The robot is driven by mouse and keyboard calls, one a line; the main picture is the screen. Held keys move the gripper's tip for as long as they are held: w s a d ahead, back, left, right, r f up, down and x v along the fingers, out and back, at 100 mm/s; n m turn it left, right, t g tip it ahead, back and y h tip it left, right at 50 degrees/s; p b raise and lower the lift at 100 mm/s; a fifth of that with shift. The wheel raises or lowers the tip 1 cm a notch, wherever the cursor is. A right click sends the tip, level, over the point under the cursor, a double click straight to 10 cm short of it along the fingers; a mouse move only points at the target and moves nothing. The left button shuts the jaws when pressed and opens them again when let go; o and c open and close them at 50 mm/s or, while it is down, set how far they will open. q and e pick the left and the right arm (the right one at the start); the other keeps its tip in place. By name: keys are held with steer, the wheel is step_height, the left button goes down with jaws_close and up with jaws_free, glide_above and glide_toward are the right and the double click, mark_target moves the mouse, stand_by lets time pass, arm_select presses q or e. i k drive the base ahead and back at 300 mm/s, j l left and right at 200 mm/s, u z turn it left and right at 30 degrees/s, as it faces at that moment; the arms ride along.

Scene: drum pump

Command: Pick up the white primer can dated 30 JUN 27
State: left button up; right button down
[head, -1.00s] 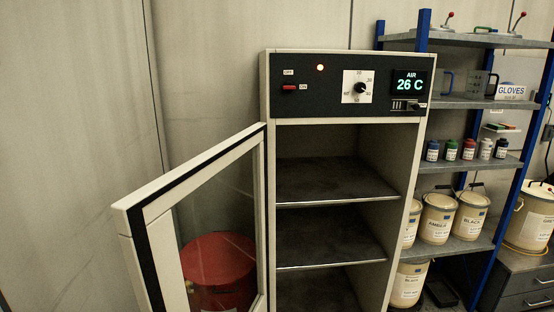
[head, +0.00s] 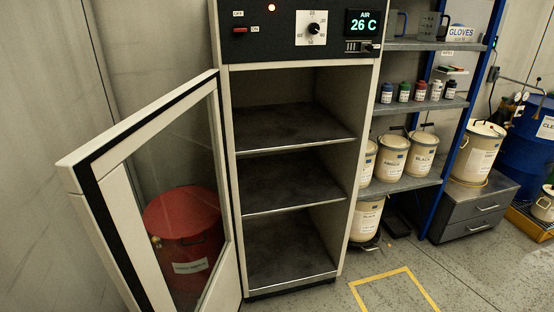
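No can with a readable date of 30 JUN 27 shows in the head view. Several cream-white cans with wire handles stand on the lower shelf of the rack, among them one labelled AMBER (head: 392,158) and one labelled BLACK (head: 422,153). Another pale can (head: 367,218) stands below them near the floor. A larger pale can (head: 477,152) stands on a grey drawer cabinet to the right. The smaller print on all these labels is too small to read. Neither of my grippers is in view.
An oven cabinet (head: 227,140) with empty shelves stands in the middle, its glass door (head: 90,165) swung open to the left. A red drum (head: 185,235) is behind the glass. The rack (head: 455,105) holds small bottles. Yellow floor tape (head: 378,275) marks clear floor.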

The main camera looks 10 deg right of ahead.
mark_target(435, 87)
steer(key=i+l, duration=0.1)
steer(key=l, duration=0.35)
steer(key=i+l, duration=0.15)
steer(key=l, duration=0.25)
steer(key=i+l, duration=0.1)
steer(key=l, duration=0.35)
steer(key=i+l, duration=0.1)
steer(key=l, duration=0.35)
steer(key=i+l, duration=0.15)
steer(key=l, duration=0.3)
steer(key=i+l+u, duration=0.1)
steer(key=l, duration=0.3)
steer(key=i+l, duration=0.1)
steer(key=l, duration=0.35)
